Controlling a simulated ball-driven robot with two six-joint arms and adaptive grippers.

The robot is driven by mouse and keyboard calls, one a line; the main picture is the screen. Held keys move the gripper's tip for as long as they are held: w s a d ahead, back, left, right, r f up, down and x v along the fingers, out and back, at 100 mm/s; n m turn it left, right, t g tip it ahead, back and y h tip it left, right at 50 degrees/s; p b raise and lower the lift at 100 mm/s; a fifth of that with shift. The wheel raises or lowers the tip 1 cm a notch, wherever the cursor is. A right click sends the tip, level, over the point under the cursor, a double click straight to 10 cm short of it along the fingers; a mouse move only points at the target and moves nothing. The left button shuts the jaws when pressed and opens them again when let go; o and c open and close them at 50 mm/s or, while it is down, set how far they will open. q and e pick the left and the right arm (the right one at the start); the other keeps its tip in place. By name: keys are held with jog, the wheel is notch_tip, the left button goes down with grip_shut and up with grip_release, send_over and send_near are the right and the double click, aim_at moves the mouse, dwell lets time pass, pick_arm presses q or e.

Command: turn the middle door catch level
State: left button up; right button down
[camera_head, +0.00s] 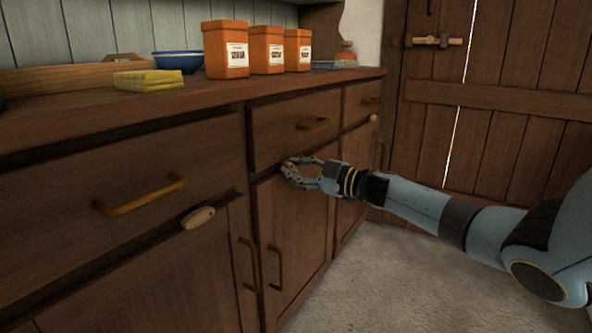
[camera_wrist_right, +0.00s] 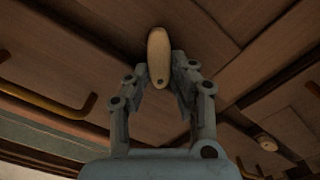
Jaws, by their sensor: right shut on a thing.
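The middle door catch (camera_wrist_right: 158,52) is a pale wooden oval with a dark dot near its lower end. In the wrist view it stands nearly upright in the picture, its long side clearly at an angle to the drawer pull at the left. My right gripper (camera_head: 287,171) is at the top of the middle door (camera_head: 303,225), just under the drawer. Its two fingers are shut on the catch, one on each side of its lower half in the wrist view. In the head view the fingers hide most of the catch. My left gripper is out of view.
Another catch (camera_head: 198,218) is on the left door, and one (camera_head: 373,118) is at the right. Brass pulls (camera_head: 275,267) stick out from doors and drawers. The floor at right is clear.

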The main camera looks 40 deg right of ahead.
jog(key=n, duration=0.3)
jog(key=shift+n, duration=0.3)
jog(key=n+b, duration=0.1)
jog(key=n, duration=0.1)
jog(key=shift+d+n, duration=0.1)
jog(key=shift+n, duration=0.3)
jog(key=shift+r+n+b, duration=0.1)
jog(key=shift+n+b, duration=0.35)
jog(key=shift+n, duration=1.35)
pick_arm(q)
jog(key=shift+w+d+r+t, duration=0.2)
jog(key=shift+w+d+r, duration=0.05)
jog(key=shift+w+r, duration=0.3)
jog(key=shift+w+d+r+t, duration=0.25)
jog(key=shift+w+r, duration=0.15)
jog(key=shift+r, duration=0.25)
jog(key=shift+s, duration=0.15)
pick_arm(e)
jog(key=c, duration=1.2)
grip_release()
jog(key=shift+o, duration=0.2)
jog(key=shift+r, duration=0.1)
jog(key=v, duration=1.2)
